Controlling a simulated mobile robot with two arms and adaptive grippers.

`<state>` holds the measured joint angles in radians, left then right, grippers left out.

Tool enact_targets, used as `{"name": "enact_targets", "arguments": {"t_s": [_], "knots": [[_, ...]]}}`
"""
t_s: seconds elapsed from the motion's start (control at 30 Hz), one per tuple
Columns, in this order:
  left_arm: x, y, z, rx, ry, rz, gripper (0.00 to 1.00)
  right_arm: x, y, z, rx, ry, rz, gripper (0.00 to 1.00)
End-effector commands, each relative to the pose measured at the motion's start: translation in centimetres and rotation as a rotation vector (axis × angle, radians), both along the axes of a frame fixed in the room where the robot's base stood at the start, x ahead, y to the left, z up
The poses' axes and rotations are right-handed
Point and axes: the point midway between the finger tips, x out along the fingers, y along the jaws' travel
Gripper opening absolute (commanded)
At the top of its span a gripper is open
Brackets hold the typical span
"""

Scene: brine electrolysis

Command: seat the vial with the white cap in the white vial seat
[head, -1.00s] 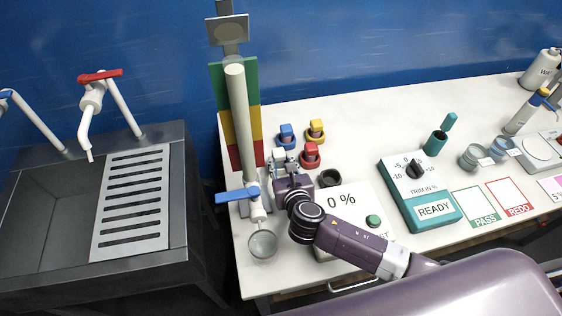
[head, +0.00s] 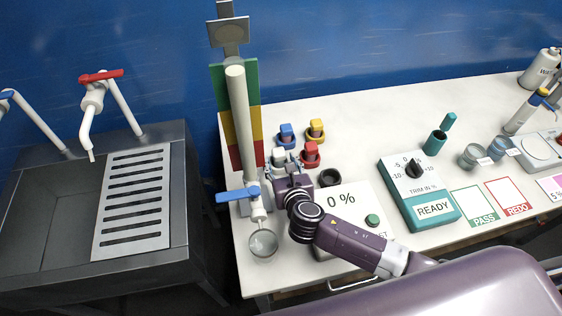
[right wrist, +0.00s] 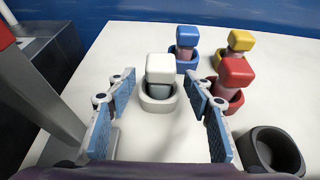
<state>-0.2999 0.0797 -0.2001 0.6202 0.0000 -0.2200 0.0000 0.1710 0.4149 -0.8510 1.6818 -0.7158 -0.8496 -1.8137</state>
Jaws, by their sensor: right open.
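The vial with the white cap (right wrist: 160,68) stands upright in the white vial seat (right wrist: 157,101) in the right wrist view. Its lower part is hidden by the seat's rim. The white cap also shows in the head view (head: 279,155), just beyond my right gripper (head: 286,172). In the right wrist view my right gripper (right wrist: 160,80) is open, with one blue-padded finger on each side of the vial and a gap to it on both sides. My left gripper is in neither view.
Blue (right wrist: 187,36), yellow (right wrist: 239,40) and red (right wrist: 235,72) capped vials stand in seats of their colours behind and to the right. An empty dark holder (right wrist: 270,150) is at the right. A pale column (head: 244,120) with a blue-handled tap (head: 238,194) stands close left.

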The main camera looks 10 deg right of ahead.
Motion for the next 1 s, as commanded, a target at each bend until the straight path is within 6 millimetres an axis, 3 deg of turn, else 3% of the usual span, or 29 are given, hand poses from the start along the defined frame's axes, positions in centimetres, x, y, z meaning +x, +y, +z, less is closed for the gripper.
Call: {"name": "enact_targets", "arguments": {"t_s": [0.27, 0.7, 1.0], "knots": [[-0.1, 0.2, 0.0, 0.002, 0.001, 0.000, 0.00, -1.9, 0.0, 0.7, -0.001, 0.001, 0.001, 0.47], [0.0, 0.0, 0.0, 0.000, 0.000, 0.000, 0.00, -9.7, 0.0, 3.9, 0.001, 0.001, 0.002, 0.47], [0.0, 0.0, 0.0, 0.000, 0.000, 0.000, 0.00, -11.1, 0.0, 4.6, -0.001, 0.000, 0.000, 0.47]]}}
